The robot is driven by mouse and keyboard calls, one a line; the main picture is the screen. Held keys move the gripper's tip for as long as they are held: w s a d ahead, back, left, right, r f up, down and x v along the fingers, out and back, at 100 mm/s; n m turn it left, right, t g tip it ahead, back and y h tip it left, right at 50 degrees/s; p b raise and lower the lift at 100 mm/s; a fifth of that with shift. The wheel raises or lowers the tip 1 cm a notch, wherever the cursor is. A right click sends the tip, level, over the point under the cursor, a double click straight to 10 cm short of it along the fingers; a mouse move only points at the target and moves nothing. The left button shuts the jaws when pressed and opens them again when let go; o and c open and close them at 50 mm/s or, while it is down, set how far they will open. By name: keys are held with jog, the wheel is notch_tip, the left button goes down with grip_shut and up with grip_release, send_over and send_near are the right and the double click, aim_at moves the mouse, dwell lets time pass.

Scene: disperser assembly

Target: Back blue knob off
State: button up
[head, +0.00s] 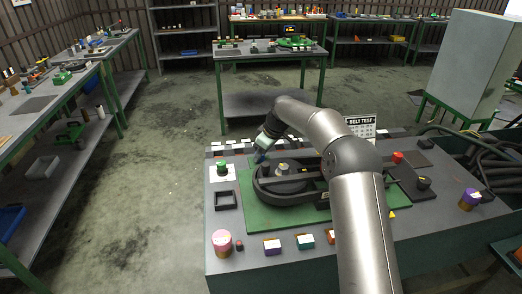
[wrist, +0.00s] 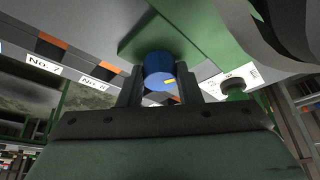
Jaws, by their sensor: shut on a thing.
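The blue knob (wrist: 160,68) is a short blue cylinder with a small yellow mark. In the wrist view it sits between the two dark fingers of my gripper (wrist: 159,86), which is shut on it. In the head view my gripper (head: 262,150) is at the back left of the black belt housing (head: 275,187), and a bit of the blue knob (head: 260,158) shows under it. The housing lies on a green plate (head: 252,218). I cannot tell whether the knob still touches what is below it.
A green knob (head: 222,167) stands on a white card at the left, with a square black tray (head: 226,200) in front. A red button (head: 397,157) is at the right. Numbered labels line the back edge.

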jog(key=shift+w+r+n+g+p, duration=0.1)
jog(key=shift+n+g+p, duration=0.45)
jog(key=shift+n, duration=0.65)
jog(key=o, duration=1)
jog(key=v, duration=1.7)
jog(key=shift+d, duration=0.4)
jog(key=shift+s, duration=0.25)
